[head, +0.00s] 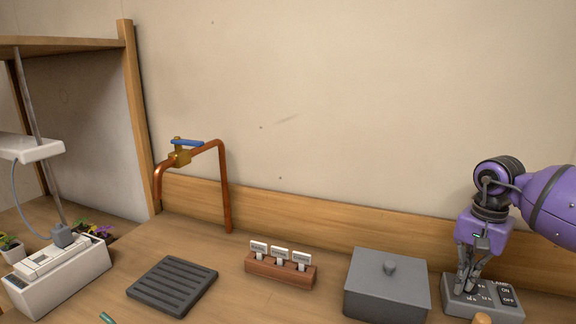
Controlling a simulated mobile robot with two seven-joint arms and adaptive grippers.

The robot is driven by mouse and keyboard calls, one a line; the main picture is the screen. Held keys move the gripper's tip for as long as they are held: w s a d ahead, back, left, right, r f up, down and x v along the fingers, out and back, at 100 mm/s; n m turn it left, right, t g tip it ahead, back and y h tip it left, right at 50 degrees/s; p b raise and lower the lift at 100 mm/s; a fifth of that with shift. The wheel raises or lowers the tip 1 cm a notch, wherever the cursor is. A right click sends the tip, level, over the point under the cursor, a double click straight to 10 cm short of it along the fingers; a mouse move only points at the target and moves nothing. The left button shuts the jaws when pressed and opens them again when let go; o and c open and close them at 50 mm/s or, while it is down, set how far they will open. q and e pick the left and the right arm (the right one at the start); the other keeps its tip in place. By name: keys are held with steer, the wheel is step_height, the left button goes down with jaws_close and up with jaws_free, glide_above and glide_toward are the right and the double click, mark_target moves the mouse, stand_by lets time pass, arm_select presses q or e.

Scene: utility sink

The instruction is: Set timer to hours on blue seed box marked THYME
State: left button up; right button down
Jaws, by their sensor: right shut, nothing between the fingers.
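A grey control box (486,308) sits on the counter at the right, with small white printed markings and dark ON and OFF buttons (507,296). My right gripper (463,290) points down over the left part of this box with its fingers shut and empty. Its fingertips are at or just above the box's top face; I cannot tell whether they touch. The fingers hide part of the markings there. No blue seed box marked THYME is visible.
A grey lidded box (387,290) stands just left of the control box. A wooden rack with white labels (280,271), a dark slatted tray (172,286), a copper pipe with blue-handled valve (180,157) and a white power unit (60,277) stand farther left.

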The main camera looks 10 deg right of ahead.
steer(key=shift+w, duration=0.5)
arm_select(q)
steer(key=shift+s+a, duration=0.15)
steer(key=shift+s, duration=0.3)
arm_select(e)
steer(key=shift+w+r, duration=0.1)
steer(key=shift+r, duration=0.05)
arm_select(q)
steer(key=shift+w, duration=0.15)
arm_select(e)
steer(key=shift+w, duration=0.1)
steer(key=shift+a, duration=0.45)
arm_select(q)
steer(key=w+r+p, duration=0.1)
steer(key=r, duration=0.1)
steer(key=w+r+p, duration=0.1)
steer(key=r+p, duration=0.1)
steer(key=shift+w+r, duration=0.1)
steer(key=shift+w, duration=0.05)
arm_select(e)
step_height(320, 180, up, 6)
steer(key=shift+f, duration=0.1)
arm_select(q)
steer(key=shift+t, duration=0.3)
